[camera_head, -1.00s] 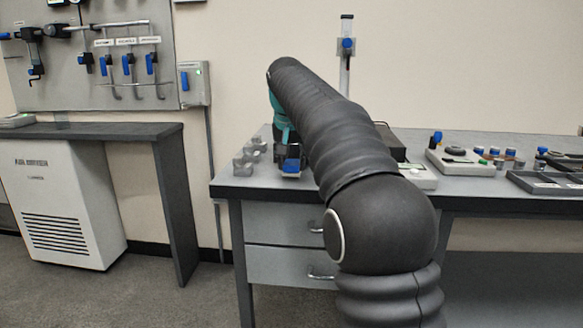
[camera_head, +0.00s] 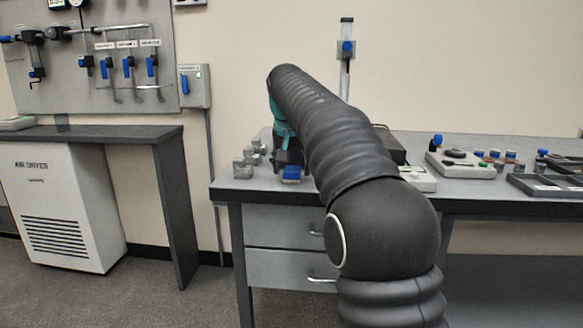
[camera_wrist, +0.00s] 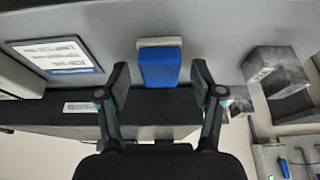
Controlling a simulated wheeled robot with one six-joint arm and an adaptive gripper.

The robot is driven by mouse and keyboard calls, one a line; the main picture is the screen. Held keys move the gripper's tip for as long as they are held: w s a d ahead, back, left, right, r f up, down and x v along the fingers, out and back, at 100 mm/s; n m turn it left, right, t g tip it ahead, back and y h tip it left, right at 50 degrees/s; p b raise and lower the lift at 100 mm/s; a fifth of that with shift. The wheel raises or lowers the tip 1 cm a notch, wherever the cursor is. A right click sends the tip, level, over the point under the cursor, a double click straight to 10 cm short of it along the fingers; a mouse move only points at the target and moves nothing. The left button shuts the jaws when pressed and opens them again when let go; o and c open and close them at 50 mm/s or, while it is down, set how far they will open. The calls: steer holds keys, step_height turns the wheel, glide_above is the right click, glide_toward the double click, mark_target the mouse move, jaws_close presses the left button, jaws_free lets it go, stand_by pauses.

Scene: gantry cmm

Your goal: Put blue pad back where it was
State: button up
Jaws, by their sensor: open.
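The blue pad (camera_wrist: 160,68) shows in the wrist view with a light grey piece along its upper edge. It lies between the two fingers of my gripper (camera_wrist: 161,80), with visible gaps on both sides. The fingers are open and do not appear to grip it. In the head view the blue pad (camera_head: 291,173) is near the left front part of the bench, just below my gripper (camera_head: 287,160). My arm hides part of the bench there. I cannot tell whether the pad rests fully on the bench top.
Grey metal blocks (camera_wrist: 278,82) stand close beside the gripper; they also show at the bench's left end (camera_head: 245,164). A blue-bordered card (camera_wrist: 60,54) lies on the other side. A dark tray (camera_head: 545,185) and small instruments (camera_head: 460,163) occupy the bench's right.

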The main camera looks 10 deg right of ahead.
steer(key=p+v, duration=0.1)
steer(key=v, duration=1)
steer(key=s+n, duration=0.1)
steer(key=s, duration=0.7)
steer(key=s+d+f+n+t+y, duration=0.1)
steer(key=s+f+n, duration=0.1)
steer(key=s+f, duration=2.4)
steer(key=shift+s+d+n, duration=0.3)
steer(key=shift+s, duration=0.4)
